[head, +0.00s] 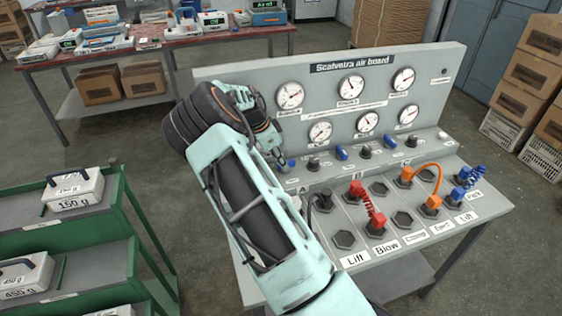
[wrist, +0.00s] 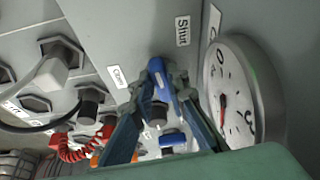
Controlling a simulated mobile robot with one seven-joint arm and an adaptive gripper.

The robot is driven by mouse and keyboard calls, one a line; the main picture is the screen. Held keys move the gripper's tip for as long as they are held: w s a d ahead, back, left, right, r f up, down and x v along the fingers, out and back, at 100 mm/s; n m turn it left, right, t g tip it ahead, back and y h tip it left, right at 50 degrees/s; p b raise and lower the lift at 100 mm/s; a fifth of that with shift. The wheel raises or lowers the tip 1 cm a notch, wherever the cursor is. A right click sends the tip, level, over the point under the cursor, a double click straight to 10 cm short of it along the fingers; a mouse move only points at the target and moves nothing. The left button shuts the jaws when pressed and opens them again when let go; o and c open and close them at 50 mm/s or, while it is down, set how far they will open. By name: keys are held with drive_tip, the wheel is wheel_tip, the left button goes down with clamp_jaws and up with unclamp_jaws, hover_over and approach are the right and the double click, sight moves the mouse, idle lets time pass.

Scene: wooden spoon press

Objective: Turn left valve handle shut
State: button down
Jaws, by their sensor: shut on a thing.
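The left valve's blue handle (wrist: 158,76) is between the fingers of my gripper (wrist: 160,88) in the wrist view, and the gripper is shut on it. An "Open" label (wrist: 117,77) lies to the handle's left and a "Shut" label (wrist: 183,30) to its upper right. The handle's upper end lies between the two labels. In the head view, a small part of the blue handle (head: 292,163) shows at the left end of the valve row.
The air board (head: 452,62) carries several round gauges; one gauge (wrist: 238,95) is close beside my gripper. Other blue valve handles (head: 341,153) stand to the right. Hose sockets with a red coiled hose (head: 372,203) and orange hose (head: 425,170) are in front. A green cart (head: 125,205) stands left.

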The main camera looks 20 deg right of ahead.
drive_tip(key=c, duration=1.9)
unclamp_jaws()
drive_tip(key=v, duration=1.2)
